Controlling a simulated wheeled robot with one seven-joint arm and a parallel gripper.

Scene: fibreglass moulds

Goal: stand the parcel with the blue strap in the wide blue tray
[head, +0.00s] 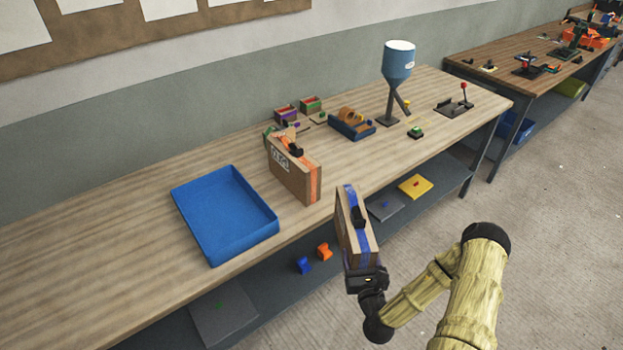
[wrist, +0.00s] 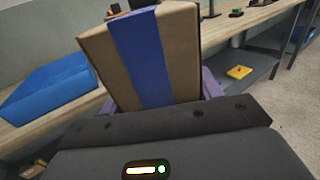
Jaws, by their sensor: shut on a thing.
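The parcel with the blue strap (head: 349,235) is a brown box with a blue band and a black handle-like piece. My gripper (head: 366,280) is shut on its lower end and holds it upright, slightly tilted, in front of the bench's edge. In the wrist view the parcel (wrist: 178,62) rises from between purple fingers (wrist: 158,100), blue strap facing the camera. The wide blue tray (head: 262,232) lies on the bench to the left, apart from the parcel, and looks empty. It also shows at the left of the wrist view (wrist: 50,90).
A similar parcel with an orange strap (head: 290,176) stands on the bench just right of the tray. Behind it are small bins (head: 311,104), a blue organiser (head: 352,129) and a blue hopper (head: 398,65). The bench left of the tray is clear. A lower shelf holds small items.

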